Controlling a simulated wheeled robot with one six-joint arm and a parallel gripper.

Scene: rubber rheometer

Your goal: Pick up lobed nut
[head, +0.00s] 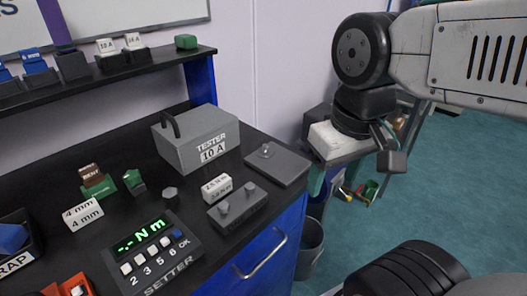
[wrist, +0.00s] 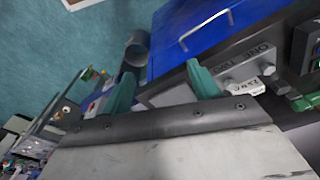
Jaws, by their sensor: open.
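A small dark piece with a lobed outline, which looks like the lobed nut (head: 170,194), lies on the black bench top in the head view, left of the white labelled block. It is too small to be certain, and I cannot make it out in the wrist view. My gripper (head: 327,180) hangs beyond the bench's right end, well to the right of that piece. In the wrist view its two teal fingers (wrist: 163,82) are apart, and I see nothing held between them.
A grey tester box (head: 198,140), a flat grey plate (head: 277,164), a two-knob block (head: 238,205) and a setter with keys (head: 150,252) crowd the bench. A shelf (head: 150,68) runs behind. A grey bin (head: 310,245) stands on the floor by the blue drawer (head: 270,250).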

